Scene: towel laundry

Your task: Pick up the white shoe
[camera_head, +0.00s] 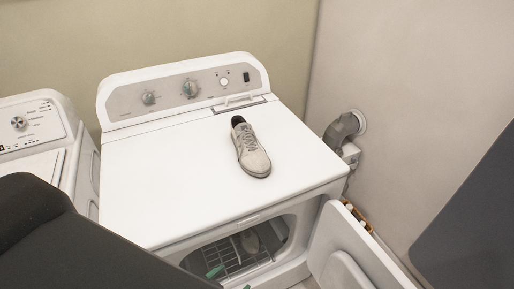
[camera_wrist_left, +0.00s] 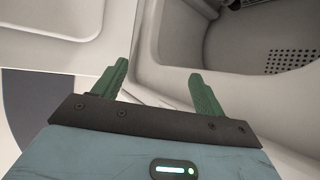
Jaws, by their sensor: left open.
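A white shoe (camera_head: 251,156) with a dark opening and grey laces lies on top of the white dryer (camera_head: 160,195), right of its centre, toe toward the front. My left gripper (camera_head: 230,279) is low in front of the dryer opening, below the top and well away from the shoe on top. Its green fingers are apart and empty in the left wrist view (camera_wrist_left: 158,76). My right gripper is not in view.
The dryer door (camera_head: 345,255) hangs open at the front right. A washer (camera_head: 35,135) stands on the left. A grey vent pipe (camera_head: 342,130) joins the right wall. The wrist view shows the drum's perforated back (camera_wrist_left: 290,58). The dryer top around the shoe is clear.

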